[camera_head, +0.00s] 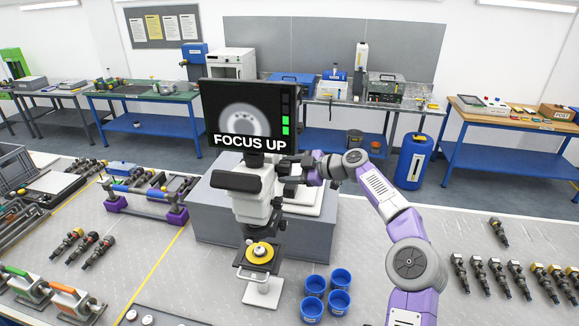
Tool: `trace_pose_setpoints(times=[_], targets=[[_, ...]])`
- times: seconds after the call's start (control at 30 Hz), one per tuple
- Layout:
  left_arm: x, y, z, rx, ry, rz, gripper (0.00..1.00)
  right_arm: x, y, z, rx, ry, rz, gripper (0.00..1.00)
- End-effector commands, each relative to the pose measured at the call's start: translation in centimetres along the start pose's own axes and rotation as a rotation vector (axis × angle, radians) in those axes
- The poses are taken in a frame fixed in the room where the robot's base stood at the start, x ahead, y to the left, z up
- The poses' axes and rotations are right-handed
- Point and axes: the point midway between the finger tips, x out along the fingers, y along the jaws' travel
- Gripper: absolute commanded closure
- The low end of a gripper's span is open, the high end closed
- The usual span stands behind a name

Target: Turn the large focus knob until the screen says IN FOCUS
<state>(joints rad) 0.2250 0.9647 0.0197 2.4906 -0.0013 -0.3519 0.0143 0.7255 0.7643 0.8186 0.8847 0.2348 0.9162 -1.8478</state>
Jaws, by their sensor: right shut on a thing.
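The microscope (252,208) stands on the bench at the middle, with a yellow-ringed part (260,253) on its stage. Its dark screen (243,112) reads FOCUS UP, above which a blurred grey disc shows; a bar at the screen's right edge is partly green. My right gripper (286,187) reaches in from the right and is shut at the right side of the microscope, on the large focus knob. The fingers mostly hide the knob. My left gripper is not in view.
Several blue cups (313,285) stand right of the microscope base. Rows of injectors (497,272) lie at the right, with more (82,246) at the left. A grey block (208,222) is behind the microscope. A purple-ended fixture (146,199) stands left.

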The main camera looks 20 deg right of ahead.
Motion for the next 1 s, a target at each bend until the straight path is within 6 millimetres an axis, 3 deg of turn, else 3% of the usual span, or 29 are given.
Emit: trace_pose_setpoints(times=[0.03,0.13,0.53,0.57,0.67,0.7,1.0], targets=[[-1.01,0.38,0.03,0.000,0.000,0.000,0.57,-0.09,0.29,-0.41,0.040,0.000,-0.018,0.72],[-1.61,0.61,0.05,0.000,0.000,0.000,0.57,-0.06,0.24,-0.32,0.114,0.001,-0.048,0.72],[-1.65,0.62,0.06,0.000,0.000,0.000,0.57,0.00,0.06,-0.09,0.160,0.000,-0.066,0.72],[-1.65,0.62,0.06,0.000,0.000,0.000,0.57,0.00,0.06,-0.09,0.160,0.000,-0.066,0.37],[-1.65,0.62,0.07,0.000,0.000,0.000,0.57,0.00,0.05,-0.09,0.159,0.000,-0.067,0.22],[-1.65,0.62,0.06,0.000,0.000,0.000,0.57,0.00,0.05,-0.09,0.159,0.000,-0.067,0.18],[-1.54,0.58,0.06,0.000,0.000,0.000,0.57,-0.24,0.07,-0.01,0.159,-0.001,-0.066,0.18]])
